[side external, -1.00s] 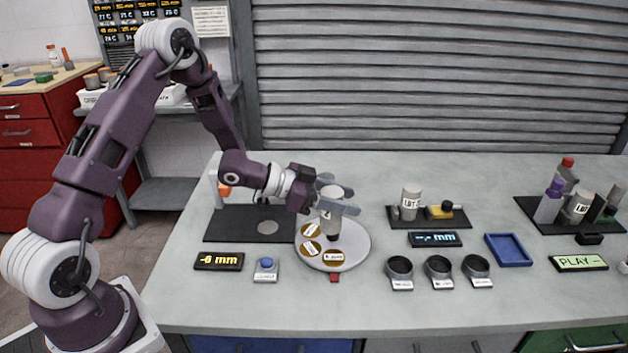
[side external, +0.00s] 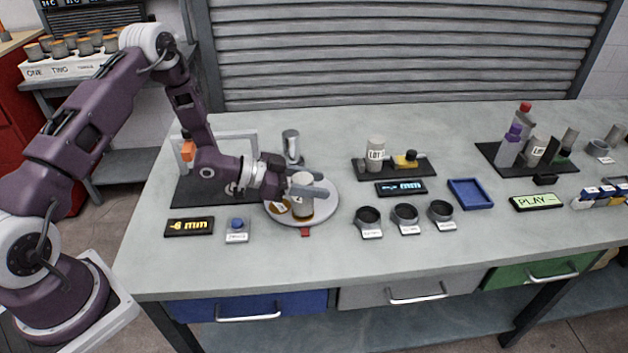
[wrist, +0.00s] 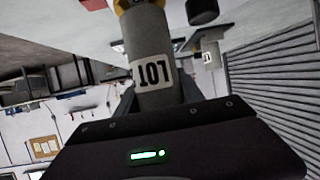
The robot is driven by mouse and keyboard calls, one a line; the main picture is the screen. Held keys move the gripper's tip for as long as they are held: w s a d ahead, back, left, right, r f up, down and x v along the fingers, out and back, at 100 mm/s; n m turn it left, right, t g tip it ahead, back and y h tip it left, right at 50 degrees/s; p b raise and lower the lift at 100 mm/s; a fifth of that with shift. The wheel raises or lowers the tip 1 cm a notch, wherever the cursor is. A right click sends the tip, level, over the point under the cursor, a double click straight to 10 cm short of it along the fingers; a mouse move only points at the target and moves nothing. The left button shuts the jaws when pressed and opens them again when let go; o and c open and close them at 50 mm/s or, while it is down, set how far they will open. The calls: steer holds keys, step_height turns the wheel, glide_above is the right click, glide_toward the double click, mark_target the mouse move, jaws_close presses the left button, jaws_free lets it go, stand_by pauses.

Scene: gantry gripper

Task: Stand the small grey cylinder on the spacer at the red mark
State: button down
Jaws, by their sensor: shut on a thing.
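The small grey cylinder (side external: 302,200), with a white label, is upright in my gripper (side external: 316,186) over the round pale turntable (side external: 329,209). My gripper is shut on it. In the wrist view the cylinder (wrist: 147,45) appears upside down, its lower end by a gold piece (wrist: 123,5). Gold discs with white labels lie on the turntable; one spacer (side external: 279,208) shows at the left. Whether the cylinder touches a disc cannot be told.
A shiny cylinder (side external: 291,145) stands behind my gripper. A dark tray (side external: 394,170) with another grey cylinder (side external: 375,153) lies to the right. Several dark cups (side external: 405,214) and a blue tray (side external: 469,193) stand right of the turntable. A display (side external: 189,226) reads "-6 mm".

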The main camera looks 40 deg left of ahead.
steer(key=shift+f, duration=0.4)
steer(key=c, duration=0.7)
jaws_free()
steer(key=shift+o, duration=0.2)
steer(key=shift+f, duration=0.1)
steer(key=v, duration=0.6)
steer(key=w+a+r+n+y, duration=0.1)
steer(key=a+r+y, duration=0.15)
steer(key=r, duration=0.35)
steer(key=a+r+y, duration=0.2)
steer(key=r+y, duration=0.2)
steer(key=r, duration=0.2)
steer(key=s+a+r+n+g+y, duration=0.1)
steer(key=s+r+n+y, duration=0.25)
steer(key=s+r, duration=0.45)
steer(key=s+d+r+n+g, duration=0.1)
steer(key=s+d+g, duration=0.1)
steer(key=s, duration=0.9)
steer(key=s+d+r+n+g+h, duration=0.1)
steer(key=s+d, duration=0.4)
steer(key=s, duration=0.7)
steer(key=shift+s+d+r+n+g+h, duration=0.2)
steer(key=shift+s+r+n+g+h, duration=0.15)
steer(key=shift+r+n, duration=0.35)
